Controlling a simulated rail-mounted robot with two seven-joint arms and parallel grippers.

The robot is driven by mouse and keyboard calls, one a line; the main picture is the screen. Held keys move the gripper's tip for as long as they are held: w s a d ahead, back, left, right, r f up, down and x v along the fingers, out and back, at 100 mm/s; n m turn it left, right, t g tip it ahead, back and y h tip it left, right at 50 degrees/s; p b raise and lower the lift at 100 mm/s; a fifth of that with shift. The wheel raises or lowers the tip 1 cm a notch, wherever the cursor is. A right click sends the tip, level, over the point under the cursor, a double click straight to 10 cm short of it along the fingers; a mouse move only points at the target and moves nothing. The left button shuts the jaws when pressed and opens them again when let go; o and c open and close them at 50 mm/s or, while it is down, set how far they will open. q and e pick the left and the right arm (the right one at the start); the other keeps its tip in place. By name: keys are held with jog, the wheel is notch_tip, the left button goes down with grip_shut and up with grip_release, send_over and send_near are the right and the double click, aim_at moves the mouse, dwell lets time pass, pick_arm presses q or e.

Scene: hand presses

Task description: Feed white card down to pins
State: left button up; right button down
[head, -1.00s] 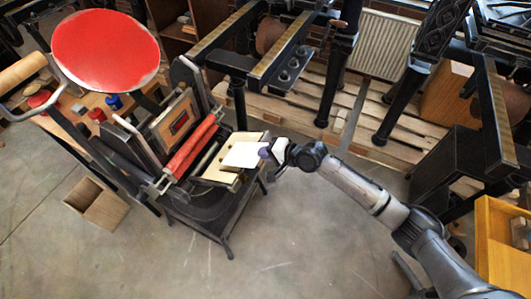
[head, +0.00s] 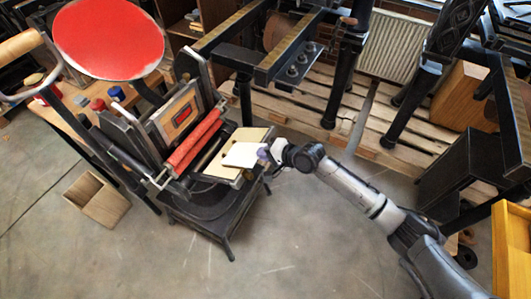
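A white card (head: 241,155) lies over the pale wooden feed board (head: 222,170) of the hand press. My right gripper (head: 266,155) is at the card's right edge and appears shut on it. The pins are too small to make out, and I cannot tell whether the card touches the board. The press (head: 180,115) has red rollers (head: 194,143) to the left of the board, and a round red ink disc (head: 108,38) at its top. My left gripper is not in view.
An open wooden box (head: 97,199) stands on the floor at the left. Ink tins (head: 98,105) sit on a wooden bench behind the press. Pallets (head: 400,125) and black machine frames fill the back right. A yellow cabinet (head: 512,245) stands at the right. The front floor is clear.

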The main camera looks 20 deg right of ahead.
dwell(0.3)
jog(key=shift+s+a+p, duration=0.1)
jog(key=shift+p, duration=0.2)
dwell(0.4)
jog(key=shift+a, duration=0.1)
dwell(0.3)
jog(key=c, duration=1.8)
grip_release()
jog(key=o, duration=0.5)
jog(key=shift+s+p, duration=0.1)
jog(key=shift+p, duration=0.2)
